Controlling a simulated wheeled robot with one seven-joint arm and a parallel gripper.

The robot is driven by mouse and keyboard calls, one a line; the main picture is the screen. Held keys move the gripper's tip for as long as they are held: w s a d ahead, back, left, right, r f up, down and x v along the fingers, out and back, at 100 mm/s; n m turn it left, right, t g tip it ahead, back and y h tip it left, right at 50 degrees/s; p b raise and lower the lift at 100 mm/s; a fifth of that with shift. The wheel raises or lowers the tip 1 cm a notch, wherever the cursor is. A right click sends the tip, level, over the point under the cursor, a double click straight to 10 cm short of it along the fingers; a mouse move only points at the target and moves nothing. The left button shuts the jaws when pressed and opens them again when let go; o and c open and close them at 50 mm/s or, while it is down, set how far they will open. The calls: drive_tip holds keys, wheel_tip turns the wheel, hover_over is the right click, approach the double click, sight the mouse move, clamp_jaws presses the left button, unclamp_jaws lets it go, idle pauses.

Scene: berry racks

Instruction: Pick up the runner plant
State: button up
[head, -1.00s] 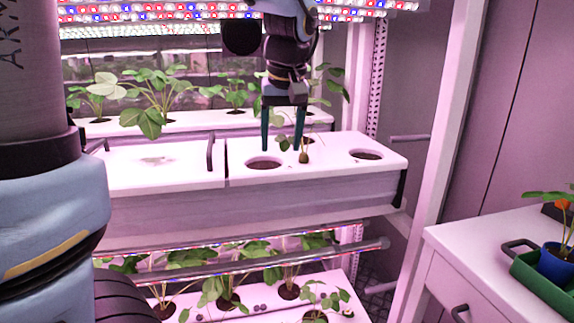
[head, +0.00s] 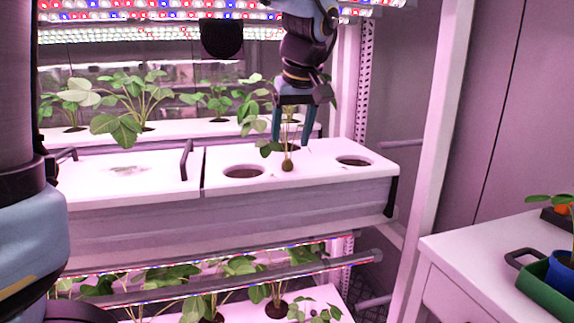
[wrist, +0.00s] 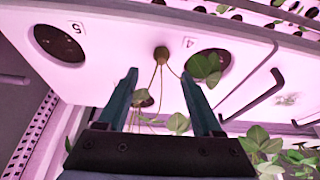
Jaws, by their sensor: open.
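The runner plant has a small brown root plug (head: 287,166), thin stems and a few green leaves (head: 270,148). It is on the white planter lid between the two round holes. In the wrist view, the plug (wrist: 161,53) is just beyond the fingertips, and thin stems run from it back between the fingers. My gripper (head: 291,143) is open above the plant, pointing down, with one finger on each side of the stems. In the wrist view, the open fingers (wrist: 159,74) show no clear contact with the stems.
An empty hole (head: 244,172) is left of the plug and another (head: 353,161) is right. Potted plants (head: 135,105) stand in the row behind. A lower shelf holds more plants. A white cabinet (head: 465,245) with a green tray (head: 548,277) and blue pot (head: 560,264) is at right.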

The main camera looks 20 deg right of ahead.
sight(288, 160)
drive_tip(key=x, duration=0.4)
drive_tip(key=shift+s+a+f+p, duration=0.15)
drive_tip(key=shift+f+p, duration=0.15)
drive_tip(key=shift+f, duration=0.2)
drive_tip(key=shift+c, duration=0.4)
clamp_jaws()
drive_tip(key=shift+r, duration=0.1)
